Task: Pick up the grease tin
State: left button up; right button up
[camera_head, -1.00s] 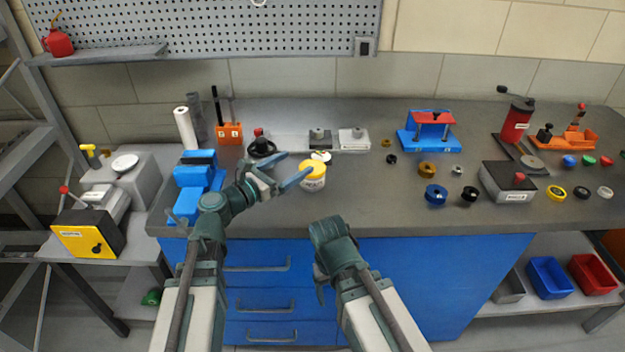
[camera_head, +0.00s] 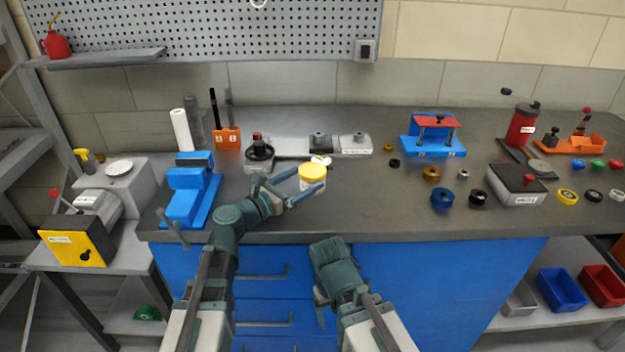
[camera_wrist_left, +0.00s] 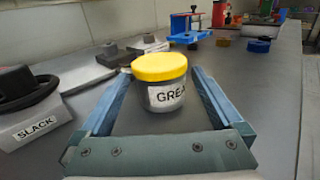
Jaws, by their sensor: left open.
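In the left wrist view gaps show between the tin and the fingers. My right gripper (camera_head: 322,297) hangs low in front of the bench; its fingers are mostly hidden by its wrist.
A black knob unit labelled "SLACK" (camera_wrist_left: 35,120) stands left of the tin. A blue vise (camera_head: 190,190) is further left. The bench right of the tin is clear up to several rings.

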aim_at(312, 172)
pick_arm(q)
jog(key=x, duration=0.4)
jog(key=c, duration=1.4)
jog(key=shift+r, duration=0.25)
